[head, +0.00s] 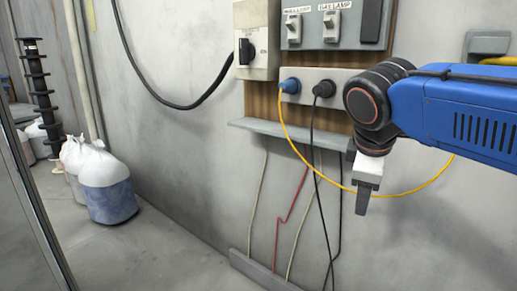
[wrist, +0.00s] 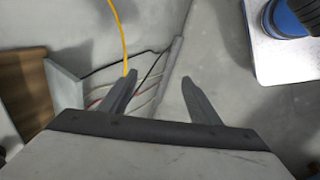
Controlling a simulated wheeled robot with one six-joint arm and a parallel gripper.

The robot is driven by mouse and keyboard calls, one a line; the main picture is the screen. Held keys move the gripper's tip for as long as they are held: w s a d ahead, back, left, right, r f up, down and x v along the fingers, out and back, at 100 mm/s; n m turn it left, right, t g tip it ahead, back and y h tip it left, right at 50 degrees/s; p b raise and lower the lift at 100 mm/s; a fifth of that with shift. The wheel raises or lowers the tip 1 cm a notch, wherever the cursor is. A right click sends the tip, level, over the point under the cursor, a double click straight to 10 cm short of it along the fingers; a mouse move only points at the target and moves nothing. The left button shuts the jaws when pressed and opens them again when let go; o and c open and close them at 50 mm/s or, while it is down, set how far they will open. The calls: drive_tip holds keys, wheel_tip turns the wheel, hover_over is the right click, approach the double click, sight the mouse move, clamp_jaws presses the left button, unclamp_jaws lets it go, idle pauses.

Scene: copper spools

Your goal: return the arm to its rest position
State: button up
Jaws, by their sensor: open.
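My gripper (head: 362,200) hangs below my blue arm at the right of the head view, pointing down in front of the grey wall. In the wrist view its two dark fingers (wrist: 158,88) stand apart with nothing between them. The gripper is open and empty.
A socket panel (head: 310,88) holds a blue plug (head: 290,86) and a black plug (head: 324,90). A yellow cable (head: 297,150) loops from the blue plug. A shelf (head: 290,133) juts below. White bags (head: 103,168) and a black stacked post (head: 42,95) stand left. The middle floor is clear.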

drive_tip(key=s+d+f+m+y, duration=0.1)
drive_tip(key=s+d+f+m, duration=0.1)
drive_tip(key=s+f+m, duration=0.4)
drive_tip(key=s+d+f+m+y, duration=0.1)
drive_tip(key=s+d+f+m, duration=0.2)
drive_tip(key=f, duration=1)
drive_tip(key=s+m, duration=0.3)
drive_tip(key=s, duration=0.1)
drive_tip(key=shift+d+f+y, duration=0.2)
drive_tip(key=shift+f+y, duration=0.05)
drive_tip(key=shift+y, duration=0.05)
